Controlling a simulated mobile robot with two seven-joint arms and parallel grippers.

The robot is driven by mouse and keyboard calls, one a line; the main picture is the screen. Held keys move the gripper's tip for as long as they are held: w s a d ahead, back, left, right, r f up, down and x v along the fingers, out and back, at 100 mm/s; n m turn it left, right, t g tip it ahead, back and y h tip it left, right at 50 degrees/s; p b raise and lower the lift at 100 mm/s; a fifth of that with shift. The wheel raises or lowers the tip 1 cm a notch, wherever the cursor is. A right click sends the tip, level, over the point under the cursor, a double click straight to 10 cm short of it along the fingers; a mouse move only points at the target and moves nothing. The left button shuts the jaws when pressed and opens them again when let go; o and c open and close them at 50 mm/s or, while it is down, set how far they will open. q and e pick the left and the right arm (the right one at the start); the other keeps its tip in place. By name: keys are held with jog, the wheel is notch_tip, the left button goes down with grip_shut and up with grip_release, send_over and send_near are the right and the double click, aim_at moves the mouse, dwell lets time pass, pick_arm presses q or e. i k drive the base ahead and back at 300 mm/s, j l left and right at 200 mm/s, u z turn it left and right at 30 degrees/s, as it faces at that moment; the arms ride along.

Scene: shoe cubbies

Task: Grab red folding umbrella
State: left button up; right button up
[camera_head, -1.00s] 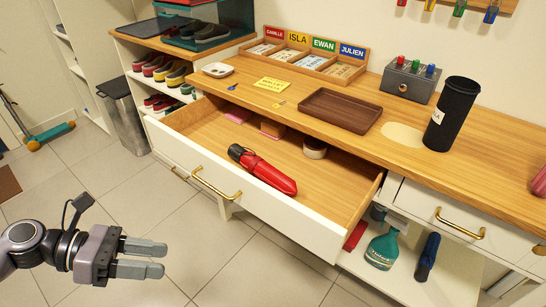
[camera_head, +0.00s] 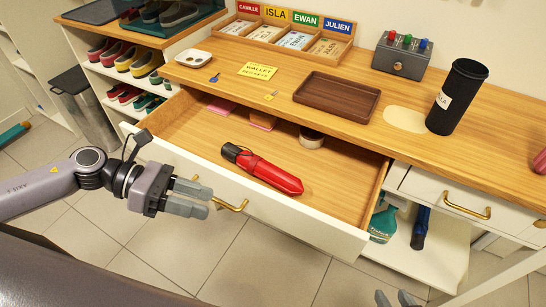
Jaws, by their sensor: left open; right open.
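The red folding umbrella (camera_head: 266,171) with a black handle lies in the open drawer (camera_head: 345,185) of the wooden-topped console, slanting from upper left to lower right. My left gripper (camera_head: 207,199) is open and empty, in front of the drawer's white front panel and left of the umbrella, not touching it. Its fingers point right. My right gripper (camera_head: 396,299) shows only by its fingertips at the bottom edge, low and right of the drawer; it is open, and the rest of it is out of view.
The drawer also holds a round tin (camera_head: 311,138), a brown block (camera_head: 262,120) and a pink item (camera_head: 221,105). On the top stand a brown tray (camera_head: 337,98), a black tumbler (camera_head: 457,97) and a grey box (camera_head: 402,56). A shoe rack (camera_head: 118,77) is at the left.

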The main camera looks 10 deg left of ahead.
aim_at(255, 166)
jog(key=i+j+z, duration=0.1)
jog(key=j+z, duration=0.45)
jog(key=i+j+z, duration=0.1)
jog(key=j+z, duration=0.15)
jog(key=j, duration=0.35)
jog(key=j+z, duration=0.25)
jog(key=j, duration=0.4)
jog(key=i, duration=0.05)
